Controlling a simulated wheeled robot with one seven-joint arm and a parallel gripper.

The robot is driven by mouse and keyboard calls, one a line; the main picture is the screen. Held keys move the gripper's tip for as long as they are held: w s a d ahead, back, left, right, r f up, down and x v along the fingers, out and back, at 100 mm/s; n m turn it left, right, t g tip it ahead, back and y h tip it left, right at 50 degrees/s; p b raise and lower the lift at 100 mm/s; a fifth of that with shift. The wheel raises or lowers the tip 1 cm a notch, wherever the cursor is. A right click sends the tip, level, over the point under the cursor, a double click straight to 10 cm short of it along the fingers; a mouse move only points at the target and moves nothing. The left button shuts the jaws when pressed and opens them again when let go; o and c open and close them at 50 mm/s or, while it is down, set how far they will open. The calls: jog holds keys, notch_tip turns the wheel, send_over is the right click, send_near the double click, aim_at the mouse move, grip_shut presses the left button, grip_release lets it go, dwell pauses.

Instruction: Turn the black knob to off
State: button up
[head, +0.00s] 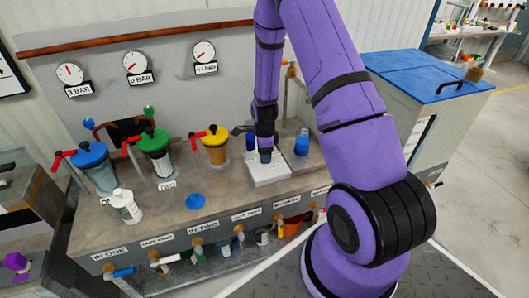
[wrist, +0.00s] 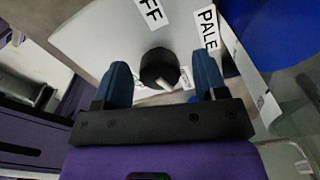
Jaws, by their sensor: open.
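The black knob (wrist: 158,66) shows in the wrist view, on a white panel (wrist: 95,35). A pale pointer mark on it faces down and slightly right, towards my gripper's base. A label ending in "FF" (wrist: 150,10) is above the knob, and a label reading "PALE" (wrist: 207,28) is to its upper right. My gripper (wrist: 161,64) is open, with one blue finger on each side of the knob in this view and gaps between. I cannot tell whether the fingertips reach down around it. In the head view my gripper (head: 265,156) is low over the white panel (head: 270,174), and the knob is hidden.
Blue (head: 92,156), green (head: 152,142) and yellow-lidded (head: 213,137) containers stand along the bench to the left. A blue cap-like object (head: 301,144) is close on the right.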

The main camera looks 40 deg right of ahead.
jog(key=shift+c, duration=0.2)
jog(key=c, duration=0.9)
